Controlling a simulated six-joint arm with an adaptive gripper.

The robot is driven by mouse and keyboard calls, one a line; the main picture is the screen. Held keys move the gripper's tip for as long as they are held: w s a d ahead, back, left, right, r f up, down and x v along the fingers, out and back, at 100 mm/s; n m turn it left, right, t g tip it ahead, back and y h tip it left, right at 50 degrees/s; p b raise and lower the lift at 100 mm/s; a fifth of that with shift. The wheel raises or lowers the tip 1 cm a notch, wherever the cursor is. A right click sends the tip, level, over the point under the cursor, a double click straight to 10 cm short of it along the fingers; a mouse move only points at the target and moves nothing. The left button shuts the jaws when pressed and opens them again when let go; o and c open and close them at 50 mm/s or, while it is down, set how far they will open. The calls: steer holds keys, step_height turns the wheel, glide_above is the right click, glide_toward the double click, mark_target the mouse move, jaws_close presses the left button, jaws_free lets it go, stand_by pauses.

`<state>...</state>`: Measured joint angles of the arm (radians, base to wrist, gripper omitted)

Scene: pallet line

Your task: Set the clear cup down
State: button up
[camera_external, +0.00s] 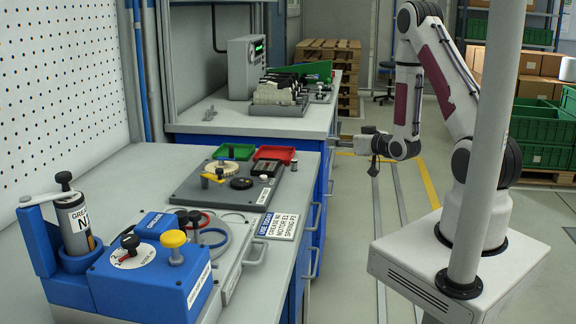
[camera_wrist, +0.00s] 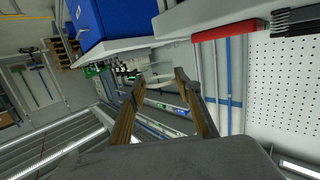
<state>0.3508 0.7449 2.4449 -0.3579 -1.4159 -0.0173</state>
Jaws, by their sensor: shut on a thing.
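My gripper (camera_wrist: 160,80) shows its two fingers in the wrist view, closed on a faint see-through shape between the tips, which I take to be the clear cup (camera_wrist: 158,70). Its outline is hard to make out against the background. In the outside view my gripper (camera_external: 350,144) is stretched out to the left in the air, over the aisle beside the far bench's front end. The cup is too faint to tell there. It is held clear of any surface that I can see.
The near bench (camera_external: 120,165) carries a blue grease station (camera_external: 160,270) and a grey assembly plate (camera_external: 225,185). Red (camera_external: 274,154) and green (camera_external: 234,151) trays sit behind the plate. The far bench (camera_external: 215,118) holds a grey instrument box (camera_external: 246,68) and racks.

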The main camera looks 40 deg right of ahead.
steer(key=shift+m+h, duration=0.4)
steer(key=shift+h, duration=0.1)
steer(key=r, duration=0.1)
steer(key=w+r, duration=0.1)
steer(key=r, duration=0.1)
steer(key=w+r, duration=0.1)
steer(key=r, duration=0.1)
steer(key=shift+w+a+r, duration=0.1)
steer(key=shift+r, duration=0.05)
steer(key=w+a+r, duration=0.1)
steer(key=a+r, duration=0.2)
steer(key=r, duration=0.2)
steer(key=shift+w+a+n+y, duration=0.2)
steer(key=shift+n+y, duration=0.1)
steer(key=shift+y, duration=0.1)
steer(key=shift+a, duration=0.1)
